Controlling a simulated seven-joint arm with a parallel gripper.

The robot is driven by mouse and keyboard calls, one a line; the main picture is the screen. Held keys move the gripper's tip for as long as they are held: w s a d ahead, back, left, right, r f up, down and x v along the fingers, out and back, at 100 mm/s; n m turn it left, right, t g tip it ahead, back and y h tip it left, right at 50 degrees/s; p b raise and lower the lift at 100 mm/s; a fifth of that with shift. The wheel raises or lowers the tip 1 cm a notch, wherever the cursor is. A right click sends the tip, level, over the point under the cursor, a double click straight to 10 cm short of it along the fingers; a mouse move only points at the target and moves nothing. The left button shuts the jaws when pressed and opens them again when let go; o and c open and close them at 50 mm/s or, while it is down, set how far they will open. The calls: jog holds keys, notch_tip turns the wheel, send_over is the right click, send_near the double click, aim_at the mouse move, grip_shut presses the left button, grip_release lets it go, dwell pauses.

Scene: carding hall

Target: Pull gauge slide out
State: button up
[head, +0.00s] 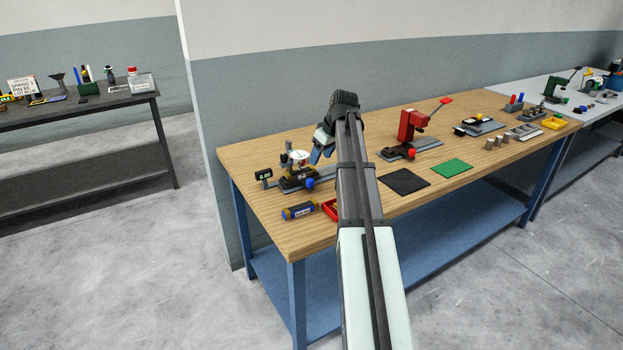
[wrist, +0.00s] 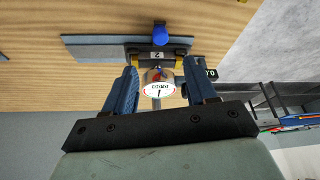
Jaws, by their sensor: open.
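The gauge station (head: 297,172) stands at the left end of the wooden bench, with a round white dial above a dark block on a grey base. A blue knob (head: 309,183) sits at its front; the knob also shows in the wrist view (wrist: 160,36), beyond a label reading 2. The grey slide or rail (wrist: 90,46) runs sideways beside the knob. My gripper (head: 318,153) is open, up and to the right of the station in the head view. In the wrist view its two blue fingers (wrist: 161,68) flank the dial (wrist: 160,90) in the picture; nothing appears gripped.
A small display (head: 264,175) stands left of the station. A blue-and-yellow cylinder (head: 299,212) and a red tray (head: 330,208) lie in front. A red press (head: 411,133), black mat (head: 404,182) and green mat (head: 451,168) are to the right. Bare wood lies left of the station.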

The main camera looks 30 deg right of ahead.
aim_at(310, 180)
jog(key=x, duration=1.2)
jog(key=shift+r, duration=0.1)
grip_shut()
dwell(0.4)
